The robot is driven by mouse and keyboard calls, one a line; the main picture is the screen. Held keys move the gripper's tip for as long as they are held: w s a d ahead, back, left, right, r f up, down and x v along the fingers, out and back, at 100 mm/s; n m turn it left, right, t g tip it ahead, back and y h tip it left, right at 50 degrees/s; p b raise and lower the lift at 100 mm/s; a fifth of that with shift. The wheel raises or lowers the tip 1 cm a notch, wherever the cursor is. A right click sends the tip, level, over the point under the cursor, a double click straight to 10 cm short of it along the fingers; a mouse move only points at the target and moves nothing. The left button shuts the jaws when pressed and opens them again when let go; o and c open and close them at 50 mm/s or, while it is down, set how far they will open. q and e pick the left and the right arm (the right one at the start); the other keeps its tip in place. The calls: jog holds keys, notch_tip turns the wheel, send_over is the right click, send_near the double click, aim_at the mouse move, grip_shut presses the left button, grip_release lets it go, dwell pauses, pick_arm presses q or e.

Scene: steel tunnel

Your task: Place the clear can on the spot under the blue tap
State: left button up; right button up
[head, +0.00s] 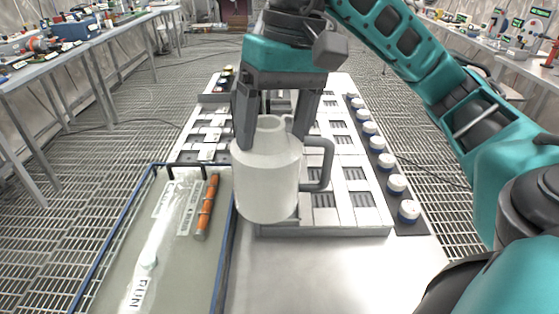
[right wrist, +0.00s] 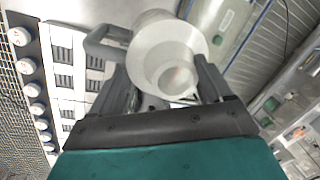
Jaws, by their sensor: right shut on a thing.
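The clear can (head: 266,185) is a pale, whitish jug with a narrow neck and a grey handle on its right side. My right gripper (head: 272,135) is shut on the can near its neck, from above and behind. The can is upright in the head view, in front of the near end of the rack. In the right wrist view the can (right wrist: 168,50) is between the fingers (right wrist: 166,88), its round opening toward the camera. I cannot make out a blue tap or the spot under it for certain. My left gripper is not in view.
A rack (head: 355,205) of pale panels with dark grilles lies behind the can. Several white knobs (head: 397,183) line its right side. A blue-rimmed tray (head: 112,228) at the left holds an orange tube (head: 206,207) and a clear labelled item. Cluttered benches flank both sides.

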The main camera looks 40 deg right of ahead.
notch_tip(320, 180, down, 6)
jog(key=shift+s+f+b, duration=0.15)
jog(key=shift+f+b, duration=0.05)
jog(key=shift+b, duration=0.95)
notch_tip(320, 180, down, 13)
jog(key=b, duration=0.2)
jog(key=o, duration=1.3)
jog(key=shift+c, duration=0.2)
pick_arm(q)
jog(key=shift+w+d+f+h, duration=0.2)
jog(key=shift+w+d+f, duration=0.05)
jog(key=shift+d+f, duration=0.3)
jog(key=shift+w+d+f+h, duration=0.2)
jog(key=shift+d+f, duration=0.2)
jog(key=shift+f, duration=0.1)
pick_arm(e)
jog(key=shift+o, duration=1.1)
jog(key=shift+r, duration=0.1)
